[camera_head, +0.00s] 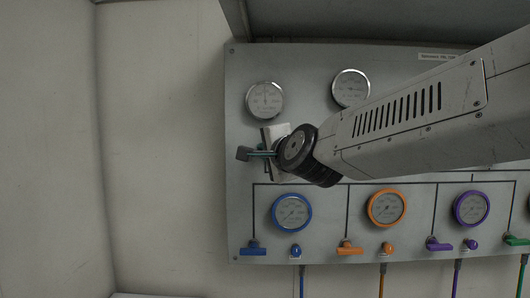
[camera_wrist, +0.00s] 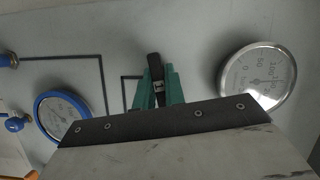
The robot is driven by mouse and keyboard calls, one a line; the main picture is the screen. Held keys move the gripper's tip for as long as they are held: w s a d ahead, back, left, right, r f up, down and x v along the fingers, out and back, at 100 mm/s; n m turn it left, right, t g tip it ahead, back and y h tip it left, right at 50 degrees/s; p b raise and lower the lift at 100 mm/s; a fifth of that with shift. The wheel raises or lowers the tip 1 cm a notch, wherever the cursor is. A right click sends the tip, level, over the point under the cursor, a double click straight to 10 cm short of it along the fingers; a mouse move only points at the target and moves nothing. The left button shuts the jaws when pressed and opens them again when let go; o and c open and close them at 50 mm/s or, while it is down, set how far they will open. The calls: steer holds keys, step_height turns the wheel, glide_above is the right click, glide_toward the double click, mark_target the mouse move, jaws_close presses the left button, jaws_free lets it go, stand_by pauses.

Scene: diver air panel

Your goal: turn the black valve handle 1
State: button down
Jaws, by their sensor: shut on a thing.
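The black valve handle 1 shows in the wrist view (camera_wrist: 154,66) as a dark bar between the green fingers of my gripper (camera_wrist: 158,88). My gripper is shut on it, with a finger on each side. In the head view the black end of the handle (camera_head: 243,153) sticks out to the left of my gripper (camera_head: 262,154), below the upper left gauge. My wrist hides the rest of the handle and its mount there. I cannot tell from these views how far the handle is turned.
A white-faced gauge (camera_head: 265,100) sits just above my gripper, and another gauge (camera_head: 351,88) is to its right. Below are a blue gauge (camera_head: 292,212), a blue handle (camera_head: 253,248) and an orange gauge (camera_head: 387,208). Bare wall (camera_head: 165,150) lies left of the panel.

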steer(key=shift+n+g+h, duration=0.45)
steer(key=shift+n+h, duration=0.1)
steer(key=shift+n, duration=0.75)
steer(key=shift+n+g+h, duration=0.45)
steer(key=shift+n+h, duration=0.1)
steer(key=shift+n, duration=0.75)
steer(key=n+h, duration=0.1)
steer(key=n, duration=0.1)
steer(key=shift+n+g+h, duration=0.3)
steer(key=shift+n, duration=0.1)
steer(key=shift+n+h, duration=0.8)
steer(key=shift+n, duration=0.2)
steer(key=c, duration=1.5)
jaws_free()
steer(key=shift+v, duration=3.95)
